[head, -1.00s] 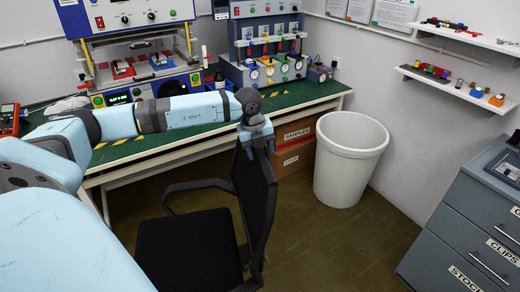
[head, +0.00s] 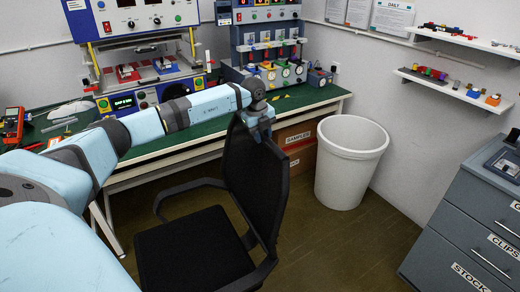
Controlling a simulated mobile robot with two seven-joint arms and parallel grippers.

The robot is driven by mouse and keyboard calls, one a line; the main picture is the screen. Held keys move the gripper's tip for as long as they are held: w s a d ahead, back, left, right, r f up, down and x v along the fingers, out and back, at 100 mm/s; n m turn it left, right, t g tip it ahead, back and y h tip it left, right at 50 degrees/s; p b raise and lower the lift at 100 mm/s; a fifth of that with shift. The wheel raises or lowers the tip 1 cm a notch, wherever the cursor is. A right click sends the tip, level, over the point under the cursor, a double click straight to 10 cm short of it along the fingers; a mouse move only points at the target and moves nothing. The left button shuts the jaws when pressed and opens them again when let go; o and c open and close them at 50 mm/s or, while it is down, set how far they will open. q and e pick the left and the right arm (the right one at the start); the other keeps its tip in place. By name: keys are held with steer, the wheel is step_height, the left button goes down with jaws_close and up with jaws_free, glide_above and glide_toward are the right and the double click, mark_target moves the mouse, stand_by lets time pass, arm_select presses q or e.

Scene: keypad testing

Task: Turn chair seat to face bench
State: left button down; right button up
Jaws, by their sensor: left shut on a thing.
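A black office chair stands in front of the bench in the head view. Its seat (head: 190,250) is at the lower middle, and its mesh backrest (head: 255,185) rises on the seat's right side. An armrest (head: 190,189) shows on the bench side. My left gripper (head: 260,130) is shut on the top edge of the backrest; its fingertips are partly hidden. The bench (head: 200,132) has a green top and runs along the back wall, behind the chair. My right gripper is not in view.
A white bin (head: 349,165) stands right of the chair, with cardboard boxes (head: 298,145) under the bench's right end. A grey drawer cabinet (head: 465,235) is at the right edge. Test machines (head: 145,65) stand on the bench. Floor between chair and cabinet is clear.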

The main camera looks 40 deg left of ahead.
mark_target(239, 124)
arm_select(q)
steer(key=a, duration=0.1)
steer(key=w+a+n, duration=0.1)
steer(key=a, duration=0.1)
steer(key=a+n, duration=0.1)
steer(key=a, duration=0.1)
steer(key=shift+w+r, duration=0.1)
steer(key=shift+w, duration=0.25)
steer(key=a+n, duration=0.1)
steer(key=a, duration=0.2)
steer(key=a+n, duration=0.1)
steer(key=a, duration=0.2)
steer(key=w+a+n+y, duration=0.1)
steer(key=a, duration=0.3)
steer(key=shift+n, duration=0.3)
steer(key=s+a+n+p, duration=0.1)
steer(key=s+a+n, duration=0.1)
steer(key=a, duration=0.4)
steer(key=s+a+n+y, duration=0.1)
steer(key=s+a+n, duration=0.1)
steer(key=a, duration=0.5)
steer(key=shift+a+n+p, duration=0.25)
steer(key=shift+n+p, duration=0.1)
steer(key=shift+n, duration=0.45)
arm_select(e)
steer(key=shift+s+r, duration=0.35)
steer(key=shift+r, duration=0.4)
arm_select(q)
steer(key=shift+s, duration=0.1)
